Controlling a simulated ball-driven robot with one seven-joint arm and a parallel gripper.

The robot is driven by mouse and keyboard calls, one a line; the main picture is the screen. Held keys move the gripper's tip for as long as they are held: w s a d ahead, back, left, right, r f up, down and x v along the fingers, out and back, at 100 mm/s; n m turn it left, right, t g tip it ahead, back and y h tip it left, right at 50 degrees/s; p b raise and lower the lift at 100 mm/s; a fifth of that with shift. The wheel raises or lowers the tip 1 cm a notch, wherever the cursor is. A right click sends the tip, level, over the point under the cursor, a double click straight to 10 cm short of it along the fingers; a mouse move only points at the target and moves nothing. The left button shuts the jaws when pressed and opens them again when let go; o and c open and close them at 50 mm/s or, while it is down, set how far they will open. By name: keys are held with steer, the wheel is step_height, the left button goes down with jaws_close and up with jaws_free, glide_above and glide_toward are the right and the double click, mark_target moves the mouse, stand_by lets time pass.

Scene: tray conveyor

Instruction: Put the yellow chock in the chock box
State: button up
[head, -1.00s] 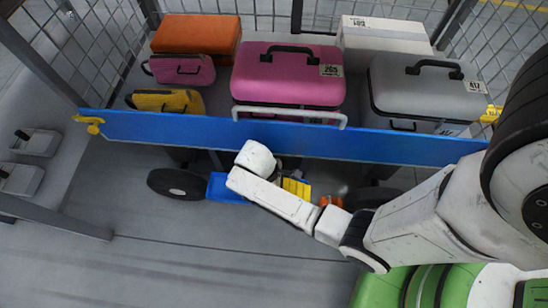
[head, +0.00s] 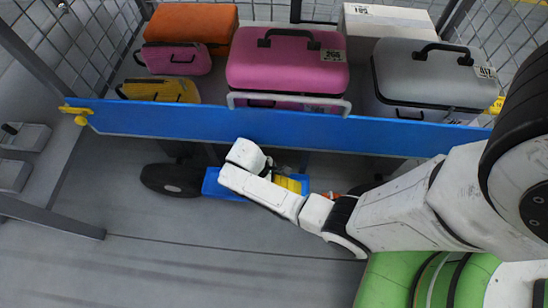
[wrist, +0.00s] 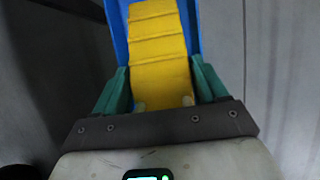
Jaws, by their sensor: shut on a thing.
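The yellow chock (head: 288,185) shows just right of my wrist in the head view, low under the cart's blue bar. In the wrist view the yellow chock (wrist: 158,48) is ridged and lies between the teal fingers of my gripper (wrist: 160,78), which is shut on it. The blue chock box (head: 213,186) shows on both sides of my wrist in the head view. In the wrist view the blue box walls (wrist: 119,30) flank the far part of the chock. Whether the chock touches the box floor cannot be told. My wrist hides the box's middle.
A blue bar (head: 270,128) crosses the cart above my wrist. Behind it stand a pink case (head: 287,73), a grey case (head: 425,80), orange, yellow and white luggage. A black wheel (head: 170,180) is left of the box. The floor in front is clear.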

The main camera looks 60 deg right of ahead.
steer(key=o, duration=1.5)
steer(key=shift+f, duration=0.1)
steer(key=p+v, duration=0.3)
steer(key=v, duration=0.4)
steer(key=shift+d+p, duration=0.1)
steer(key=shift+p, duration=0.25)
steer(key=shift+a+r, duration=0.2)
steer(key=shift+r, duration=0.2)
steer(key=shift+s+a+r, duration=0.15)
steer(key=s+a+r+m+t, duration=0.1)
steer(key=s+r, duration=0.2)
steer(key=r, duration=0.2)
steer(key=s+a+r+m+t+y, duration=0.1)
steer(key=s+r+m+t, duration=0.1)
steer(key=r, duration=0.3)
steer(key=s+a+r+m+t, duration=0.1)
steer(key=s+r+t, duration=0.1)
steer(key=s+r, duration=0.3)
steer(key=shift+r+m+y, duration=0.3)
steer(key=shift+r+m, duration=0.1)
steer(key=shift+r, duration=0.2)
steer(key=shift+c, duration=0.3)
